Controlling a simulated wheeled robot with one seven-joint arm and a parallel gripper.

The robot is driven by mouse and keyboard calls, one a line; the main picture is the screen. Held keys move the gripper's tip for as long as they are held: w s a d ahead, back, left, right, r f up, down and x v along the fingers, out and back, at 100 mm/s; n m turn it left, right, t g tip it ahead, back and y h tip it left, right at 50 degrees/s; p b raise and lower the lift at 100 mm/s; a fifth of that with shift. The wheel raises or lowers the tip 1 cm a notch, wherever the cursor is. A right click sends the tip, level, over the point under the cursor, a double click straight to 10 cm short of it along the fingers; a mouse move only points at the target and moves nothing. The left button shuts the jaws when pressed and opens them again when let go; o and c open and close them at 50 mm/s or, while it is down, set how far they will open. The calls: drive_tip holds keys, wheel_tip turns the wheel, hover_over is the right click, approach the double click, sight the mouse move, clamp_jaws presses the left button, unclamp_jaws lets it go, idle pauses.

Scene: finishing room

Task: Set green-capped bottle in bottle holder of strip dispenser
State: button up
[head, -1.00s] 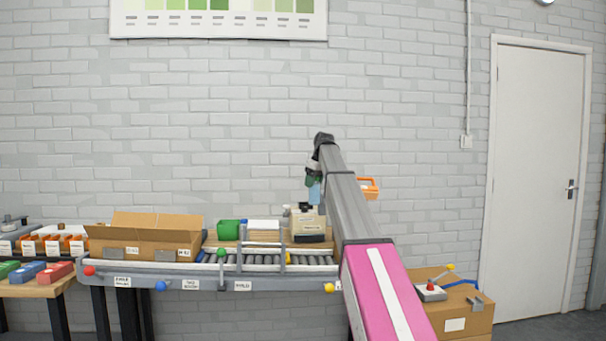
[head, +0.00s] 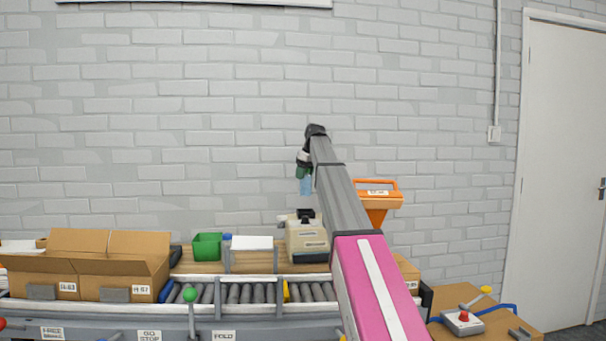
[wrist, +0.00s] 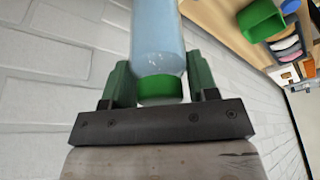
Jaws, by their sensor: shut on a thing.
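My gripper (head: 304,170) is up in front of the brick wall. It is shut on the green-capped bottle, whose pale blue body (head: 306,187) hangs below it. In the wrist view the bottle's clear blue body (wrist: 158,40) runs away from the palm, and its green cap (wrist: 160,90) sits between the green fingers. A cream machine with a dark top and a label (head: 306,240), likely the strip dispenser, stands below the gripper on the wooden ledge behind the rollers. My arm hides its right side. I cannot make out a bottle holder on it.
A roller conveyor (head: 247,293) runs along the front. On the left stands an open cardboard box (head: 85,265); a green bin (head: 207,247) and a white-topped stand (head: 252,243) are nearer the machine. An orange holder (head: 377,193) is right of my arm. The air around the bottle looks clear.

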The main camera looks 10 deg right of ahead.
sight(305, 185)
drive_tip(key=shift+f, duration=3.85)
drive_tip(key=o, duration=1.4)
drive_tip(key=shift+r, duration=0.25)
drive_tip(key=shift+r, duration=0.85)
drive_tip(key=shift+r, duration=0.1)
